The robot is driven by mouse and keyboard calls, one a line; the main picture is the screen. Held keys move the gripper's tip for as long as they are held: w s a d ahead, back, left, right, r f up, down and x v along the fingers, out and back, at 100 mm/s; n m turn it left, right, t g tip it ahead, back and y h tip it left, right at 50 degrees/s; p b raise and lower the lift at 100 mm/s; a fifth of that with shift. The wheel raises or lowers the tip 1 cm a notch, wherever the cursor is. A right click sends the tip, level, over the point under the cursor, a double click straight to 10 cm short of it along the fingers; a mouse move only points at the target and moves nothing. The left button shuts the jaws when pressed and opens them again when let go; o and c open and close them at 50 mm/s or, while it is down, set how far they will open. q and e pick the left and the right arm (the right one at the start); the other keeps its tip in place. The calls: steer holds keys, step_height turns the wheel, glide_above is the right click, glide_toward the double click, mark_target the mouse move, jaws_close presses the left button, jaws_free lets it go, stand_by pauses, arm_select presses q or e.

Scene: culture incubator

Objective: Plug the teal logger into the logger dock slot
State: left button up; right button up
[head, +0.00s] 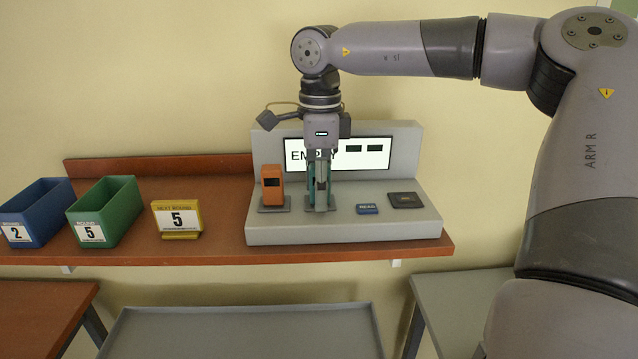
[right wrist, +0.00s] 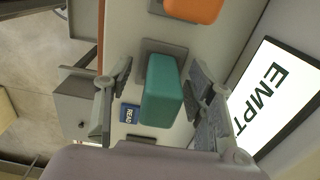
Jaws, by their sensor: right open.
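The teal logger (head: 311,184) stands upright on the grey dock (head: 345,233), at the middle plate, and is partly hidden behind my right gripper (head: 320,200). In the right wrist view the teal logger (right wrist: 162,92) lies between the two fingers of my right gripper (right wrist: 158,98). The fingers are open, with a gap on each side of it. A grey plate (right wrist: 152,47) shows at the logger's base; how deep it sits cannot be told. An orange logger (head: 272,182) stands at the left plate. My left gripper is out of view.
The dock's screen (head: 375,155) reads "EMPTY", partly hidden by my gripper. A blue READ button (head: 367,209) and a dark, bare plate (head: 405,200) lie to the right. Green (head: 120,225) and blue (head: 45,225) bins and a yellow sign (head: 178,218) stand left on the shelf.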

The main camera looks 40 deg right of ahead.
steer(key=shift+c, duration=0.6)
jaws_close()
steer(key=shift+r, duration=0.1)
stand_by(0.4)
steer(key=shift+r+p, duration=2.55)
steer(key=shift+r, duration=0.4)
steer(key=shift+s+d+r+p, duration=0.15)
steer(key=shift+s+d+p, duration=0.4)
steer(key=shift+s+d, duration=1.3)
steer(key=shift+s+d+r+p, duration=0.1)
steer(key=shift+s+d+p, duration=0.5)
steer(key=shift+s+d, duration=1.2)
steer(key=shift+s+d+r+p, duration=0.15)
steer(key=shift+s+d+p, duration=0.4)
steer(key=shift+s+d, duration=1.3)
